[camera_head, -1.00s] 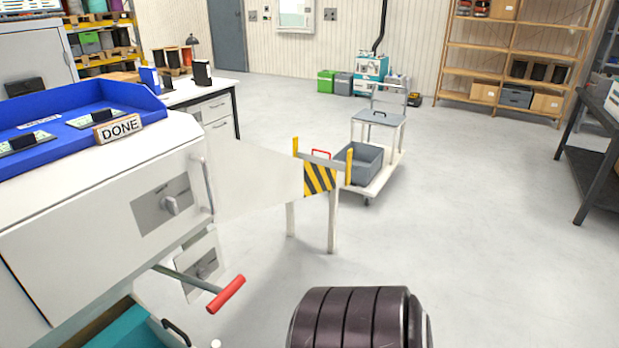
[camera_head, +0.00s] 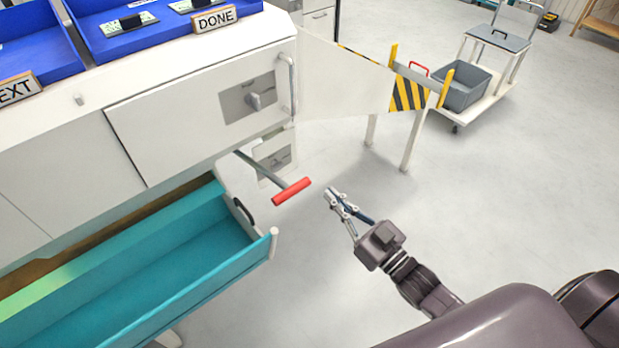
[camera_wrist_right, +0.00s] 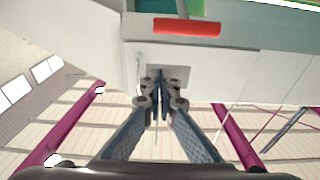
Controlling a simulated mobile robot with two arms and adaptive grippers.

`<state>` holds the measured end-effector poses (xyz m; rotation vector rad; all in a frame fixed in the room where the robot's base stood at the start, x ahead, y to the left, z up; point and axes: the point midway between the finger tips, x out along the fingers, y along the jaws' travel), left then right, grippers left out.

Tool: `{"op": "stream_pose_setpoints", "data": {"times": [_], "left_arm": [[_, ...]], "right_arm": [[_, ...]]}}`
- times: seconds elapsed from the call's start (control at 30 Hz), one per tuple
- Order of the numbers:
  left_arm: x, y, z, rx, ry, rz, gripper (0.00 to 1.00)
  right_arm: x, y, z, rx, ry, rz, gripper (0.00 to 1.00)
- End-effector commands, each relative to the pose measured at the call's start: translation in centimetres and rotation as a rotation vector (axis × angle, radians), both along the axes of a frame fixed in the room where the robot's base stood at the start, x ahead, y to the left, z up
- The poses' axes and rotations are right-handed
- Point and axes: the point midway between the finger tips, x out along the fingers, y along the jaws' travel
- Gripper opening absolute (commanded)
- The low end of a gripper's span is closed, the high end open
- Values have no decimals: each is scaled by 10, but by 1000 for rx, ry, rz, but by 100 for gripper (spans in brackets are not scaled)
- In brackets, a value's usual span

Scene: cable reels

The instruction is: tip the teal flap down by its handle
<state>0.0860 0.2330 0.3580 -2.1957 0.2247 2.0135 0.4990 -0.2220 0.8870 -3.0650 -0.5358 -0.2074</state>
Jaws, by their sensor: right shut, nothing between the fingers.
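The teal flap (camera_head: 190,275) hangs out from the front of the white cabinet at the lower left of the head view, like an open trough. A dark handle-like piece (camera_head: 243,215) sits at its near end, and a pale round end (camera_head: 274,232) shows at its outer corner. A teal strip also shows at the top right of the right wrist view (camera_wrist_right: 270,5). My right gripper (camera_head: 332,192) is shut and empty, in free space to the right of the flap and apart from it. Its closed fingers show in the wrist view (camera_wrist_right: 160,82). My left gripper is out of view.
A red grip (camera_head: 292,191) on a metal rod juts from the cabinet between the flap and my right gripper; it also shows in the wrist view (camera_wrist_right: 187,27). A striped barrier (camera_head: 409,93) stands beyond. Open floor lies to the right.

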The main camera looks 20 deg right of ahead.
Motion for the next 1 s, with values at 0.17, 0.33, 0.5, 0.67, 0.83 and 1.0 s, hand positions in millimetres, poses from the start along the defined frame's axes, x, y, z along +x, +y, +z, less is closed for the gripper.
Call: {"op": "stream_pose_setpoints", "data": {"times": [0.17,0.33,0.5,0.67,0.83,1.0], "left_arm": [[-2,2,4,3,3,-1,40],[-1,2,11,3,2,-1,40],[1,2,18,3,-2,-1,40],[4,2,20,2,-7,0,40],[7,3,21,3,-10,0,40],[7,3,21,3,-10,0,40]], "right_arm": [[16,7,9,3,-10,3,0],[47,17,14,3,-10,3,0],[79,29,18,4,-9,2,0],[91,33,3,2,1,0,0],[87,32,-15,1,-4,2,0],[85,32,-22,1,-5,2,0]]}}
